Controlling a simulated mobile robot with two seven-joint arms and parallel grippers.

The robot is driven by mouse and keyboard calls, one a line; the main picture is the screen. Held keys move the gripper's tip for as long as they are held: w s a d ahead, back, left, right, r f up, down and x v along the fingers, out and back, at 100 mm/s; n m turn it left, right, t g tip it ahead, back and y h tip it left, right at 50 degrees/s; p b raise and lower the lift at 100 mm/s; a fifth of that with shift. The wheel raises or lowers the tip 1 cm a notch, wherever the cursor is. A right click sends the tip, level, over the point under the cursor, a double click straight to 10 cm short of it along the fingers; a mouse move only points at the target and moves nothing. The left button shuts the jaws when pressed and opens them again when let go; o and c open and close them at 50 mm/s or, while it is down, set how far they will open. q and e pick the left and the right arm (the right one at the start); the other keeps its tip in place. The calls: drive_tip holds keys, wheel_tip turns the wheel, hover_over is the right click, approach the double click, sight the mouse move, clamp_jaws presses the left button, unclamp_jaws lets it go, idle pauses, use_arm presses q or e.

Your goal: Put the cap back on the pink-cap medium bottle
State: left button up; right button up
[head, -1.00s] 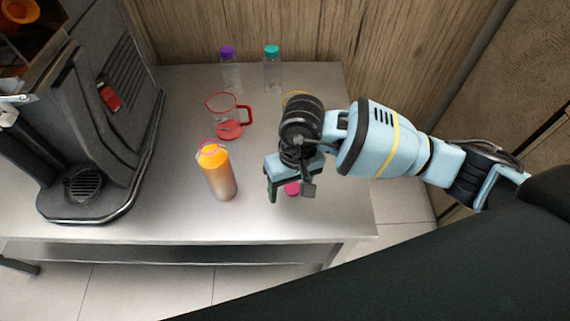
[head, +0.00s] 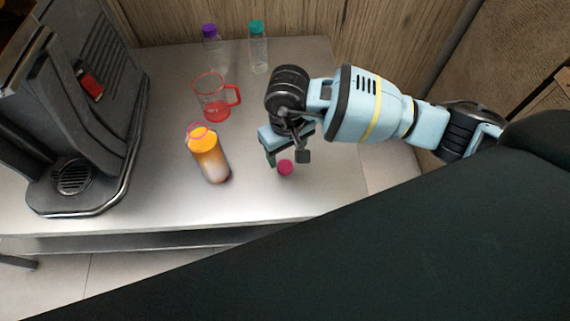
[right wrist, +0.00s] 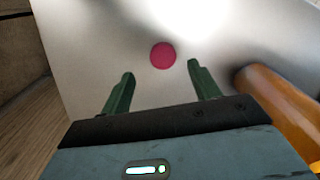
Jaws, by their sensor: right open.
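The pink cap (head: 285,167) lies on the steel table, right of the bottle. In the right wrist view the cap (right wrist: 163,55) shows as a round pink disc just beyond and between the fingertips, touching neither finger. The medium bottle (head: 211,163) stands upright, uncapped, with orange contents and a pink rim around its mouth. Part of the bottle (right wrist: 280,100) shows at the right of the wrist view. My right gripper (head: 287,160) is open and empty, pointing down at the cap; in the wrist view its green fingers (right wrist: 160,74) are spread. My left gripper is not in view.
A red-handled jug (head: 214,108) stands behind the bottle. Capped clear bottles, purple (head: 212,50) and teal (head: 258,50), stand at the back by the wooden wall. The table front (head: 150,205) is clear.

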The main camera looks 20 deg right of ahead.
sight(285, 165)
drive_tip(key=shift+a+f, duration=0.2)
drive_tip(key=shift+f, duration=2.4)
drive_tip(key=c, duration=1.1)
